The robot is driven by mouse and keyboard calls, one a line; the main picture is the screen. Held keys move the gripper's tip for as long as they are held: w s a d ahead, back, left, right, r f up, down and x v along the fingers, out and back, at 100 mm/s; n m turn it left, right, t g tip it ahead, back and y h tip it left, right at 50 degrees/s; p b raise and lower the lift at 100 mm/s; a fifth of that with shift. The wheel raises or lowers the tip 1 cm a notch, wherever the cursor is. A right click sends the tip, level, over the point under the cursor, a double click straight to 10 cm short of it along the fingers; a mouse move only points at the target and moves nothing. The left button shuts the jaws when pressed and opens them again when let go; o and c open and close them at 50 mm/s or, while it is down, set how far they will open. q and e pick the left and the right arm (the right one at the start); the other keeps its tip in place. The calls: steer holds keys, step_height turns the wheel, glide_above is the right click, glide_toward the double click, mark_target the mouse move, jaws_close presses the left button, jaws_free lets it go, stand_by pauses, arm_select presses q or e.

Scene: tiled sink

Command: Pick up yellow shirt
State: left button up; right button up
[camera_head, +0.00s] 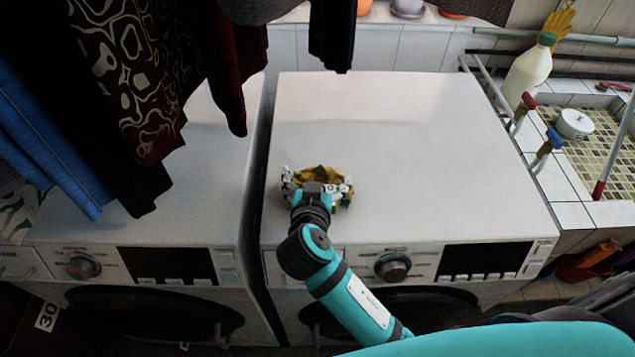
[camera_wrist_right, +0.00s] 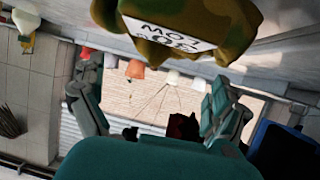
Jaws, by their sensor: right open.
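The yellow shirt (camera_head: 320,173) is a small crumpled yellow-brown bundle on the top of the right washing machine (camera_head: 390,130). My right gripper (camera_head: 317,188) is open right at the bundle, with a finger on either side of it in the head view, and hides its near part. In the right wrist view, yellow-brown cloth with a white lettered patch (camera_wrist_right: 190,30) fills the top, beyond the two spread fingers of the right gripper (camera_wrist_right: 152,78). I cannot tell whether the fingers touch the cloth. My left gripper is not in view.
Dark patterned clothes (camera_head: 135,70) and blue cloth (camera_head: 45,135) hang at the left over another washing machine (camera_head: 200,190). A white bottle (camera_head: 527,72) and tiled sink (camera_head: 598,150) with a white pot (camera_head: 574,124) are at the right. The machine top around the bundle is clear.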

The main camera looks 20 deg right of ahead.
mark_target(318, 170)
steer(key=p+x, duration=0.1)
steer(key=x, duration=0.1)
steer(key=shift+w+d, duration=0.1)
steer(key=shift+w, duration=0.3)
steer(key=shift+w+d+f, duration=0.1)
steer(key=shift+w+f, duration=0.15)
steer(key=shift+w, duration=0.1)
steer(key=c, duration=0.9)
steer(key=shift+s+f, duration=0.1)
steer(key=c, duration=0.5)
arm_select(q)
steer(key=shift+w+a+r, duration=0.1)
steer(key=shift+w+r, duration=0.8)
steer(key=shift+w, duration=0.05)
arm_select(e)
steer(key=shift+f, duration=0.1)
steer(key=shift+c, duration=0.8)
